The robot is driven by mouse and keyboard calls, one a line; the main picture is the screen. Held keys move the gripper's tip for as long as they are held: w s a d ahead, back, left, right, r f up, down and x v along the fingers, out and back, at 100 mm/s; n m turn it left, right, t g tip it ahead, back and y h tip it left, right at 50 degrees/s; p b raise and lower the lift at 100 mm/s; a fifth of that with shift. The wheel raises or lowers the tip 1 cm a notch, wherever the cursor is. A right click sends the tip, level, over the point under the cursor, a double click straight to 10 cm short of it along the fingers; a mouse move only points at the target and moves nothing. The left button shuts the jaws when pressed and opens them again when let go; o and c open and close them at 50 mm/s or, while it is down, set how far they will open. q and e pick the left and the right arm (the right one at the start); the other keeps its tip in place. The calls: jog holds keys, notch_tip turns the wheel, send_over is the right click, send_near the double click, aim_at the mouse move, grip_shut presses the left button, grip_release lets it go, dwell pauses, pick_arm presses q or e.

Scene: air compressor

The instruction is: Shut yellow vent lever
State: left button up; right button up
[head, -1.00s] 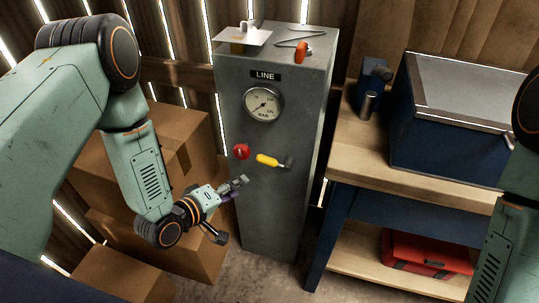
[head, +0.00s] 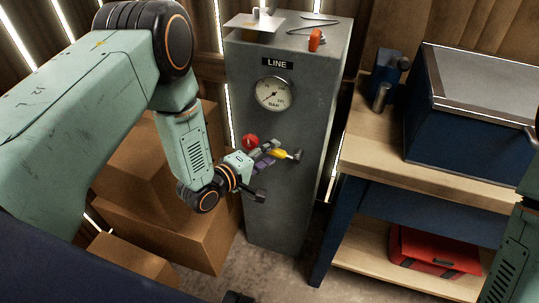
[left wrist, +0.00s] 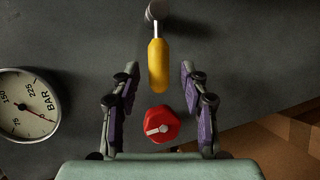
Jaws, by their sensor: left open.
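The yellow vent lever (head: 279,153) sticks out sideways from the front of the grey cabinet, with its dark pivot at its right end. In the left wrist view the yellow handle (left wrist: 158,65) lies between and just beyond the fingertips, with clear space on both sides. My left gripper (head: 268,156) is open at the lever's free end and is not closed on it. In the left wrist view its two purple-padded fingers (left wrist: 158,85) stand wide apart. My right gripper is out of view; only part of my right arm shows at the right edge.
A red knob (head: 250,141) sits left of the lever and shows between the fingers in the left wrist view. A pressure gauge (head: 274,93) is above on the grey cabinet (head: 285,205). Cardboard boxes (head: 180,235) stand at left, a wooden workbench (head: 400,165) at right.

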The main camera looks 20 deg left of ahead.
pick_arm(q)
jog(key=shift+w+d, duration=0.3)
jog(key=shift+d, duration=0.05)
jog(key=shift+a+f, duration=0.1)
jog(key=shift+a, duration=0.05)
jog(key=shift+c, duration=0.5)
grip_shut()
